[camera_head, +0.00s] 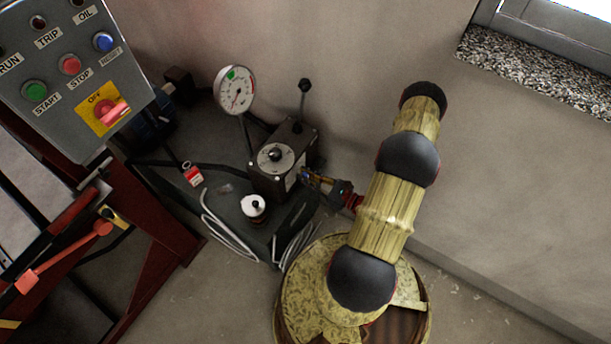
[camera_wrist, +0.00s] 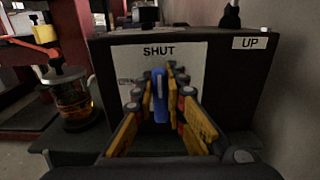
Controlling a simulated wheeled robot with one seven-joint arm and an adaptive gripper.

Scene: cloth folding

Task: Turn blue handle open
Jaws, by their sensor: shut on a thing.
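The blue handle (camera_wrist: 160,95) stands upright on the front of a dark box, below the word SHUT on a pale label plate (camera_wrist: 190,60). My gripper (camera_wrist: 163,88) has its yellow-padded fingers on both sides of the handle and is shut on it. In the head view my gripper (camera_head: 318,181) reaches the right side of the dark valve box (camera_head: 270,182).
A pressure gauge (camera_head: 235,90) and a lever with a black knob (camera_head: 304,88) rise by the box. A grey control panel (camera_head: 75,70) and red frame (camera_head: 160,270) stand at left. A wall is behind. A glass jar (camera_wrist: 74,98) is left of the box.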

